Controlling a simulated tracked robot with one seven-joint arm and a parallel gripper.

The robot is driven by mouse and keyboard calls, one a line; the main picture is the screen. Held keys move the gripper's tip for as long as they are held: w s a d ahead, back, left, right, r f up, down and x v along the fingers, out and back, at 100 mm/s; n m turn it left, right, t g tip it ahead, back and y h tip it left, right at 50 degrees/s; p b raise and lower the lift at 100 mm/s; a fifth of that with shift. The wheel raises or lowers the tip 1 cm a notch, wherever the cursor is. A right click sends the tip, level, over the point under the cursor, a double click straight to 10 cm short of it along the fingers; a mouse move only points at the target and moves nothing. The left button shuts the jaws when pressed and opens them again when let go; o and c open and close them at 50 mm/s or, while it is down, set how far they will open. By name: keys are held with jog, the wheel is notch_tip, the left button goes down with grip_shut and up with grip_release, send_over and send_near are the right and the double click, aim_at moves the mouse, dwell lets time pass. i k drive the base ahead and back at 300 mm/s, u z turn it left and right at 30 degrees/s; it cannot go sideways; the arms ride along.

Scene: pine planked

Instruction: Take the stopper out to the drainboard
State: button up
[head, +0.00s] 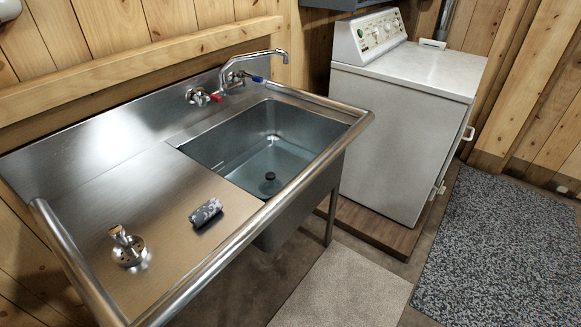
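The stopper (270,184) is a small dark piece with a knob on top. It is at the bottom of the steel sink basin (215,150), towards the near right part. The basin looks bluish and may hold clear water; I cannot tell for sure. I cannot tell how firmly the stopper sits in the drain. The drainboard (120,195) is the flat brushed steel surface left of the basin. My gripper is not in view.
On the drainboard lie a dark grey patterned rolled item (206,212) and a small shiny metal fitting (128,247). A faucet (250,62) with red and blue handles stands behind the basin. A raised rim (230,245) edges the front. A white washer (400,120) stands right.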

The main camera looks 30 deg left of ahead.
aim_at(270, 176)
jog(key=u, duration=0.25)
jog(key=i, duration=0.95)
jog(key=u, duration=1.1)
jog(key=i, duration=0.55)
jog(key=u, duration=0.35)
jog(key=k, duration=0.85)
jog(key=u, duration=0.2)
jog(key=i, duration=0.85)
jog(key=z, duration=0.15)
